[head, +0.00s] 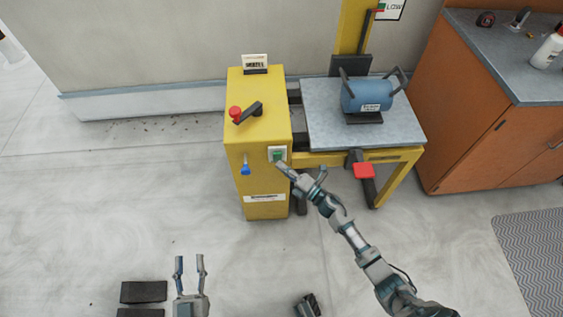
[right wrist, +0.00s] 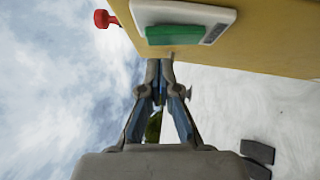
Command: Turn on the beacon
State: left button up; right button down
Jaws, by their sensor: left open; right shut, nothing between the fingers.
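A yellow cabinet (head: 260,180) stands in the middle of the head view. On its front is a green button (head: 277,153) on a white plate; it also shows close up in the right wrist view (right wrist: 173,35). My right gripper (head: 281,166) is shut and empty, with its tips just below the button in the head view. In the right wrist view its fingertips (right wrist: 160,63) are beside the green button; I cannot tell if they touch it. My left gripper (head: 189,260) is open and empty, low and away from the cabinet. No beacon is clearly identifiable.
A red knob (head: 235,113) and black lever (head: 250,111) are on the cabinet top. A grey-topped table (head: 320,125) with a blue cylinder (head: 367,94) stands right. An orange counter (head: 470,125) is farther right.

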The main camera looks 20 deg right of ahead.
pick_arm(q)
jog(key=shift+s+d+r+t, duration=0.15)
jog(key=shift+d+r+t, duration=0.1)
jog(key=shift+r+t, duration=0.25)
pick_arm(e)
jog(key=shift+w+d+r, duration=0.1)
jog(key=shift+w+d, duration=0.4)
jog(key=shift+w, duration=0.35)
jog(key=shift+r, duration=0.15)
jog(key=shift+w+a+r+p, duration=0.15)
jog(key=shift+w+r+p, duration=0.15)
jog(key=shift+p, duration=0.45)
jog(key=shift+s+f, duration=0.15)
jog(key=shift+f, duration=0.1)
pick_arm(q)
jog(key=f+g, duration=0.1)
jog(key=f, duration=0.1)
jog(key=g, duration=0.1)
jog(key=shift+w+a+f+g, duration=0.2)
jog(key=shift+w+f+g, duration=0.1)
jog(key=shift+f, duration=0.1)
pick_arm(e)
jog(key=shift+f, duration=0.1)
